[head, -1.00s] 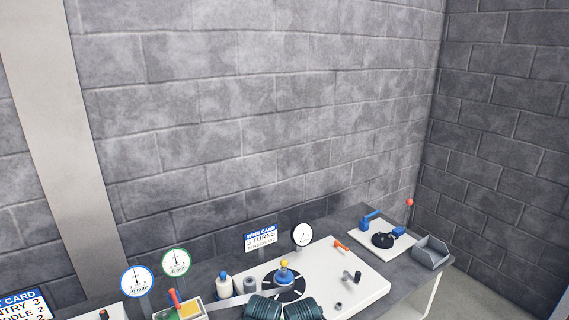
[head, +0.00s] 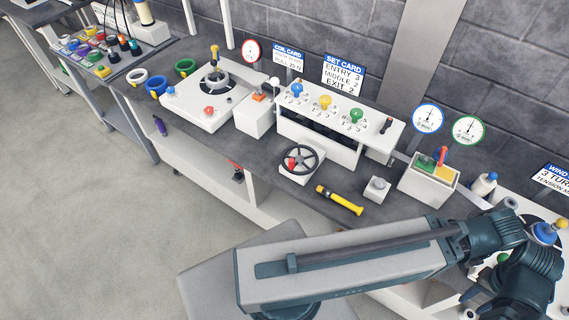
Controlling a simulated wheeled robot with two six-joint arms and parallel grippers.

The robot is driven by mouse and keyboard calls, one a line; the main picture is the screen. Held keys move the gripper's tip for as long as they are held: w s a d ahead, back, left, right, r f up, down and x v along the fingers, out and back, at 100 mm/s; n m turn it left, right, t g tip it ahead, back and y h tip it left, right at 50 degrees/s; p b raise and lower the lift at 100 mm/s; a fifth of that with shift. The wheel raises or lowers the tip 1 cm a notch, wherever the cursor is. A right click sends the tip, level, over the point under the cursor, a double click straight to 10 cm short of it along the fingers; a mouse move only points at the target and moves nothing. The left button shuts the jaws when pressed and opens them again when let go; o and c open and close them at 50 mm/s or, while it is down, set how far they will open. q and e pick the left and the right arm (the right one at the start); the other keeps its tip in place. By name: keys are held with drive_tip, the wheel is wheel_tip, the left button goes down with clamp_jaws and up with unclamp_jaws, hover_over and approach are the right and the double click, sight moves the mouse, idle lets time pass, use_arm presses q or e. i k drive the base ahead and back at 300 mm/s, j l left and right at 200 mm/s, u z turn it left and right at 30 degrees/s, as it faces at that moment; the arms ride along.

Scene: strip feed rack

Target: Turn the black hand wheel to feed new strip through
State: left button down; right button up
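The black hand wheel (head: 313,156) stands on a small white block on the bench, in the middle of the head view, with a red knob (head: 292,163) at its left side. My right gripper (head: 527,280) is at the lower right, at the end of my arm, well to the right of the wheel and apart from it. Its fingertips cannot be made out, so its opening does not show. My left gripper is not in view. Behind the wheel stands a white roller unit (head: 318,128) with blue, yellow and green knobs.
A yellow-and-black tool (head: 340,200) and a small grey block (head: 377,189) lie right of the wheel. A white box (head: 427,187) with a red lever stands farther right. A white unit (head: 205,105) with a round dial stands left. My arm crosses the foreground.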

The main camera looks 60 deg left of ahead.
sight(298, 161)
drive_tip(key=k+j+u, duration=0.15)
drive_tip(key=u, duration=1.75)
drive_tip(key=i+l, duration=0.15)
drive_tip(key=l, duration=0.2)
drive_tip(key=i+l+u, duration=0.1)
drive_tip(key=l, duration=0.2)
